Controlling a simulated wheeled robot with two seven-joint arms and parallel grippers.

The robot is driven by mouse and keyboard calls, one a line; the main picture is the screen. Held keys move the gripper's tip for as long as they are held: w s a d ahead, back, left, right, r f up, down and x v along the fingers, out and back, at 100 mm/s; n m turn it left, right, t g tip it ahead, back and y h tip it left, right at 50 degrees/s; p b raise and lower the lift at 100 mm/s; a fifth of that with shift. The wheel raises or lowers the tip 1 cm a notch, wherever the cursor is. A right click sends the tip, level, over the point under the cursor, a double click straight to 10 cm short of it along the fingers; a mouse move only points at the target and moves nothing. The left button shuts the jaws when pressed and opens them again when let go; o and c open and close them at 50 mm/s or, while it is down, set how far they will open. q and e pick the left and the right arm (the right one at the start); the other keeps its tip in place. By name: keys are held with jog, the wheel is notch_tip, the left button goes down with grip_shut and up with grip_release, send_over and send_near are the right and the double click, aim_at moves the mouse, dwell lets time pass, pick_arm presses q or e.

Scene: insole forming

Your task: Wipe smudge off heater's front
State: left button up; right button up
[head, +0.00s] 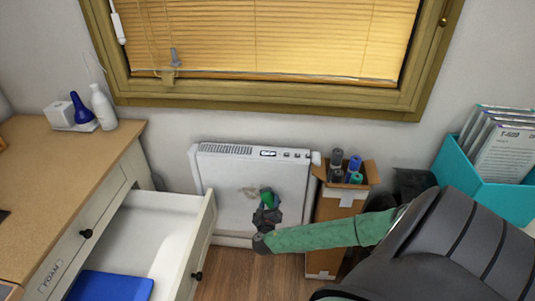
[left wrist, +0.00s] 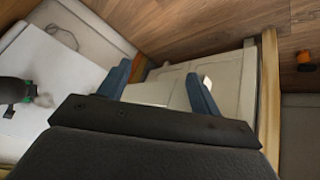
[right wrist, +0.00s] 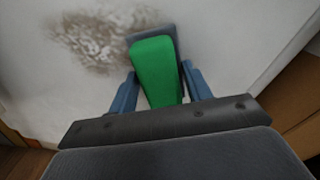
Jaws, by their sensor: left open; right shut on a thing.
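The white heater (head: 225,205) stands against the wall below the window. A brownish smudge (right wrist: 100,38) is on its front; it also shows faintly in the head view (head: 249,191). My right gripper (head: 267,203) is at the heater's front, shut on the green handle (right wrist: 157,75) of a wiping tool. The tool's grey head (right wrist: 152,35) is over or against the panel, just right of the smudge's main patch; I cannot tell whether it touches. My left gripper (left wrist: 158,70) is open and empty in the left wrist view. It is not seen in the head view.
An open white drawer (head: 203,235) with a blue item (head: 110,287) inside juts out left of the heater. A cardboard box (head: 328,208) with rolls stands close at its right. A teal file box (head: 480,170) is far right.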

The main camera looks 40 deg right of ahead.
jog(key=shift+w+d+r+p, duration=0.1)
jog(key=shift+r+p, duration=0.55)
jog(key=shift+r, duration=0.15)
jog(key=shift+w, duration=0.1)
